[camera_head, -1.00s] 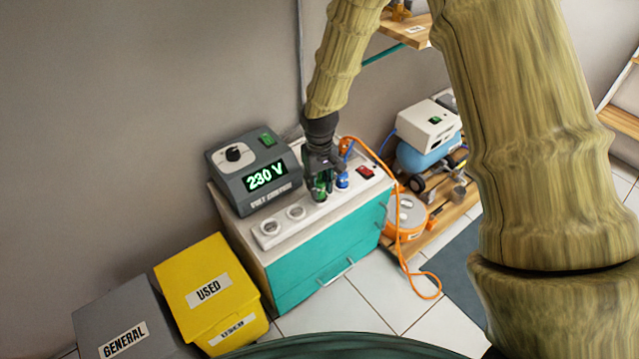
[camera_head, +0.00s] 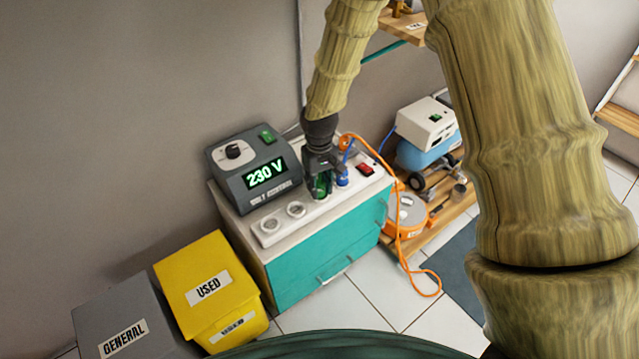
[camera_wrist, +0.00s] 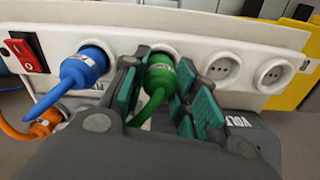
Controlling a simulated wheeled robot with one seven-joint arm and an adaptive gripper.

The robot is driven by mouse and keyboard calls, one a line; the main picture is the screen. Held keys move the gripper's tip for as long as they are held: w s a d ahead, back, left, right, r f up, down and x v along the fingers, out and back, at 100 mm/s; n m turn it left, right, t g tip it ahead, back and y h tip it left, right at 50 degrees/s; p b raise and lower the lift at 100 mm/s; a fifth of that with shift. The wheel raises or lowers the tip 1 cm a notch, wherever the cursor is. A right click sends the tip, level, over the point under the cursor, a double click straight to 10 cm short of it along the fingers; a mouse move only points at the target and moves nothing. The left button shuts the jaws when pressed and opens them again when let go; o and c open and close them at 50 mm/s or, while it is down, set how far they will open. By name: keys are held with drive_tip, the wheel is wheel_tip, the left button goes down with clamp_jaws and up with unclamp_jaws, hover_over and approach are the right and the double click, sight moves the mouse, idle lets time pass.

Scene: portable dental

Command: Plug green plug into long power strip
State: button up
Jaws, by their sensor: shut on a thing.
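The green plug (camera_wrist: 160,78) is between the fingers of my gripper (camera_wrist: 165,90) in the wrist view, with its green cord running toward the camera. My gripper (camera_head: 321,180) is shut on the plug (camera_head: 320,187) above the long white power strip (camera_head: 332,198). The plug's front end is at a socket of the strip (camera_wrist: 208,45), beside the blue plug. I cannot tell whether it is fully seated. The two sockets (camera_wrist: 222,70) to its right in the wrist view are empty.
A blue plug (camera_wrist: 84,68) sits in the neighbouring socket, close to one finger. A red switch (camera_wrist: 25,53) is at the strip's end. The grey voltage box (camera_head: 255,170) stands behind the strip. An orange cable (camera_head: 399,235) hangs over the cabinet's right side.

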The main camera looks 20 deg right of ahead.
drive_tip(key=shift+f, duration=0.2)
drive_tip(key=o, duration=1.1)
drive_tip(key=shift+r, duration=0.15)
wheel_tip(320, 180, up, 12)
drive_tip(key=shift+f, duration=0.1)
